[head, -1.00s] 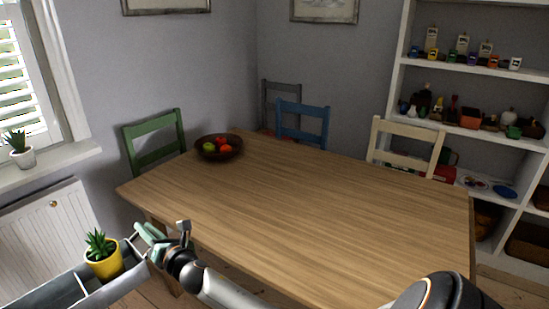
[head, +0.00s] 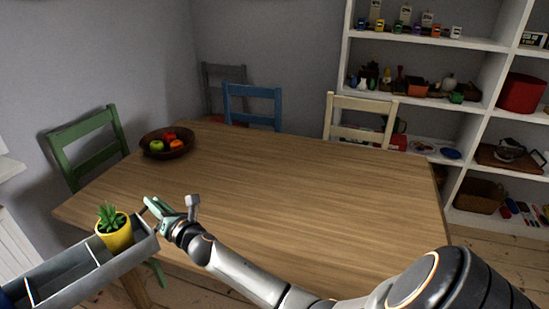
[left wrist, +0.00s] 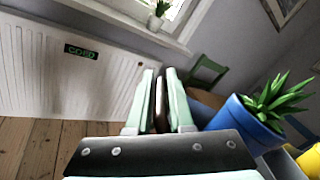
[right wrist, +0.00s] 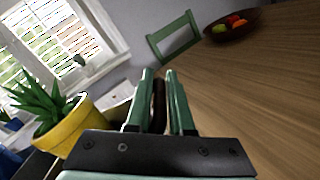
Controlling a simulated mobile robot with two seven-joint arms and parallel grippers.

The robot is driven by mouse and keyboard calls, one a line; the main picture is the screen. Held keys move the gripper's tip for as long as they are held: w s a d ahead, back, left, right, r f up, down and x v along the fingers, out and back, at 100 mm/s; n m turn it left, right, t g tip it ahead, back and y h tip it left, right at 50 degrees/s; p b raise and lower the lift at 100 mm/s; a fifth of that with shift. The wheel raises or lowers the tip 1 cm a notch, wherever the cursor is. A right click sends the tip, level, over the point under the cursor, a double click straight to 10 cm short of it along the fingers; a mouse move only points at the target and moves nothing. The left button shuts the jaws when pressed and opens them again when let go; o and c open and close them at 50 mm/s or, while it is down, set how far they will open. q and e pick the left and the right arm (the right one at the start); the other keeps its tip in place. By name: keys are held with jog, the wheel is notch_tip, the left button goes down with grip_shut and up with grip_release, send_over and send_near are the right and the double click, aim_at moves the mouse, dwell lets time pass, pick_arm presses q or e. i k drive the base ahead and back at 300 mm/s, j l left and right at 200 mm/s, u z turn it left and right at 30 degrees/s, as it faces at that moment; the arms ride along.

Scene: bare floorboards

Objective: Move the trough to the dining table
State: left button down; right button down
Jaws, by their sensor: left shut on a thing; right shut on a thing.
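The grey trough (head: 75,277) is at the lower left of the head view, beside the near left edge of the dining table (head: 290,190). A yellow pot with a succulent (head: 115,232) stands in its right end. A blue pot with a plant (left wrist: 245,125) shows in the left wrist view. My right gripper (head: 152,210) is shut on the trough's right end, which looks level with or a little above the tabletop.
A bowl of fruit (head: 167,143) sits at the table's far left. Green (head: 85,150), blue (head: 252,105) and cream (head: 360,122) chairs stand around the table. The middle of the tabletop is clear. Shelves (head: 450,100) stand behind at the right.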

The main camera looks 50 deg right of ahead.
aim_at(262, 183)
jog(key=i+z, duration=0.3)
jog(key=z, duration=0.3)
jog(key=i+l+z, duration=0.1)
jog(key=i+z, duration=0.15)
jog(key=z, duration=0.15)
jog(key=i+z, duration=0.35)
jog(key=i+j+z, duration=0.1)
jog(key=z, duration=0.3)
jog(key=i, duration=0.1)
